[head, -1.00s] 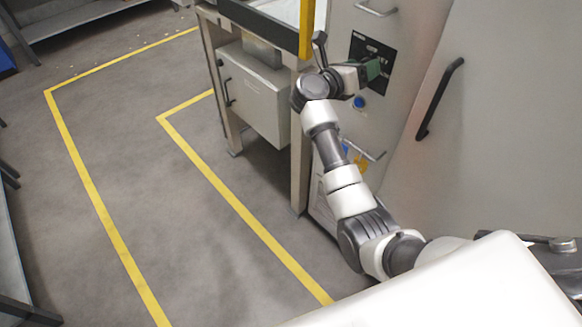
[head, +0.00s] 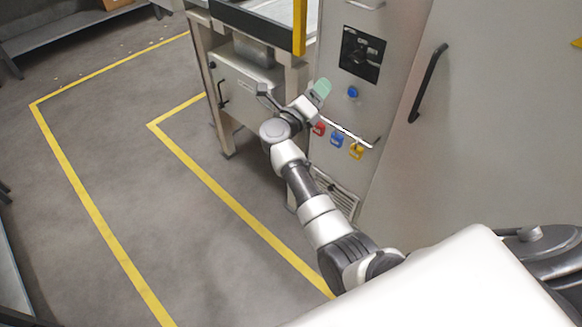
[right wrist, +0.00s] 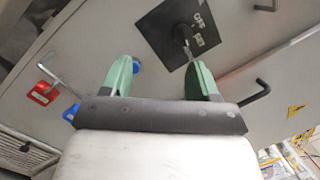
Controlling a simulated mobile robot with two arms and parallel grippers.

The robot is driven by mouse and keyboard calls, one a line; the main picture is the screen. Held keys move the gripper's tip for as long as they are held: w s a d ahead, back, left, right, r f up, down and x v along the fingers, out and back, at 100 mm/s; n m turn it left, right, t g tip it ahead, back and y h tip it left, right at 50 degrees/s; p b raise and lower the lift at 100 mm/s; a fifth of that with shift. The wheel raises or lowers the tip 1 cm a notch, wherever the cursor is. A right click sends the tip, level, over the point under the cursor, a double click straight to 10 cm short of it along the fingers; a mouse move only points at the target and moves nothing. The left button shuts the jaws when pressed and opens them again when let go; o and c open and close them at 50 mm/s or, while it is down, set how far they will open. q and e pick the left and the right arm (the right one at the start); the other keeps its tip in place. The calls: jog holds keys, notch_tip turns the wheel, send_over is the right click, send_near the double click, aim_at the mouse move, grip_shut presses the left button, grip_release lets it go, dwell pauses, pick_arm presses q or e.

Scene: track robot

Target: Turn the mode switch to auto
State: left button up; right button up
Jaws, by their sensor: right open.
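The mode switch is a dark knob (head: 359,52) on a square black plate (head: 373,72) on the grey cabinet front. In the right wrist view the knob (right wrist: 182,33) sits beyond the fingertips, with white lettering including "OFF" beside it. Its exact pointing direction is hard to tell. My right gripper (head: 320,91) is left of and below the plate in the head view, apart from the knob. Its green fingers (right wrist: 162,75) are spread and nothing is between them. My left gripper is not in view.
A blue button (head: 353,93) is below the plate. Red (head: 319,128), blue (head: 337,140) and yellow (head: 356,151) padlocks hang from a bar under it. A door handle (head: 428,83) is to the right. A workbench (head: 222,88) stands left. Yellow-lined floor is clear.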

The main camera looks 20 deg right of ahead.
pick_arm(q)
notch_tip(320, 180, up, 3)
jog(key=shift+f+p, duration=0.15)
jog(key=shift+p, duration=1.05)
pick_arm(e)
jog(key=s+a+f+n+t+y, duration=0.2)
jog(key=a+f+n+t+y, duration=0.1)
jog(key=f+n, duration=0.7)
jog(key=s+a+f+n+t+y, duration=0.2)
jog(key=a+f+n+t+y, duration=0.2)
jog(key=f+n+y, duration=0.4)
notch_tip(320, 180, down, 2)
jog(key=a+n, duration=0.1)
jog(key=n, duration=0.2)
jog(key=shift+s+f+y, duration=0.15)
jog(key=shift+s+y, duration=0.1)
jog(key=shift+y, duration=0.05)
jog(key=shift+a, duration=0.1)
